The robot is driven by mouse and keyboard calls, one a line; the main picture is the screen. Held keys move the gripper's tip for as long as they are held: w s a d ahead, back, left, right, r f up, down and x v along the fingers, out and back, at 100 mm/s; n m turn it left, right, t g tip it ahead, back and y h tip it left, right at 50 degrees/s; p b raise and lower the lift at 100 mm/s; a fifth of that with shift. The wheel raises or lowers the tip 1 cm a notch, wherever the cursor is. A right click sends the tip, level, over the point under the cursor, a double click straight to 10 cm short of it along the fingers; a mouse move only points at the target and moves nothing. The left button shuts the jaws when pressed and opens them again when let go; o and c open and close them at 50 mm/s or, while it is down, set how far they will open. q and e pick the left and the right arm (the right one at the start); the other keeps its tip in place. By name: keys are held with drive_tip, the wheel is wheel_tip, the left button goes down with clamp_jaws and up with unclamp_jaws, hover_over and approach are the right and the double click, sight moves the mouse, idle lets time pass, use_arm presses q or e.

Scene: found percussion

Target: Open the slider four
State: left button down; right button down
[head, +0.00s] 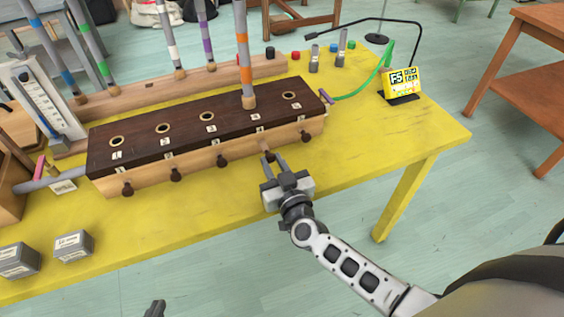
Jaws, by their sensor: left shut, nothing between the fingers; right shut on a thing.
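A long wooden wind chest (195,140) with a dark top lies on the yellow table. Its top has a row of numbered holes, and its front has a row of dark slider knobs. A pipe with an orange band (244,60) stands upright at the fourth position, by the label 4 (256,117). My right gripper (270,164) is in front of the chest, its fingers shut on the knob of slider four (268,157). The fingers partly hide that knob, and I cannot tell how far the slider is out. My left gripper (155,308) is shut and empty at the bottom edge, mostly out of frame.
Several banded pipes stand in a rack (150,98) behind the chest. A gauge (44,95) stands at the left. Two grey blocks (74,246) sit front left. A yellow tuner (402,82) stands at the right. The yellow table (350,130) is clear right of the chest.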

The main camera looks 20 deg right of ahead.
drive_tip(key=c, duration=1.2)
unclamp_jaws()
drive_tip(key=shift+c, duration=0.2)
drive_tip(key=s, duration=1.6)
